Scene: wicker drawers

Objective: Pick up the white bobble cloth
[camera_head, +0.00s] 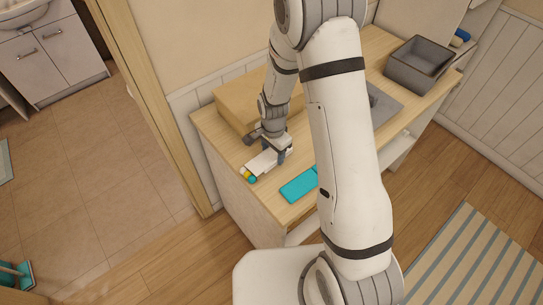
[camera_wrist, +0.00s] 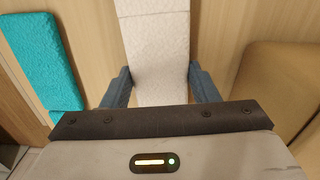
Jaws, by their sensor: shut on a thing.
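The white bobble cloth (camera_wrist: 160,62) is a long, flat, textured white piece running up the middle of the wrist view. My gripper (camera_wrist: 160,84) is shut on its long sides, one dark finger against each edge. In the head view, the white cloth (camera_head: 262,161) lies at the left end of the wooden counter, under my gripper (camera_head: 283,153), and its near part is hidden by the fingers. I cannot tell whether it is clear of the counter.
A teal cloth (camera_head: 298,187) lies beside it, also in the wrist view (camera_wrist: 42,50). A small yellow, white and teal item (camera_head: 248,175) sits at the counter's edge. A tan box (camera_head: 238,103) stands behind. A grey bin (camera_head: 418,66) stands at the far right.

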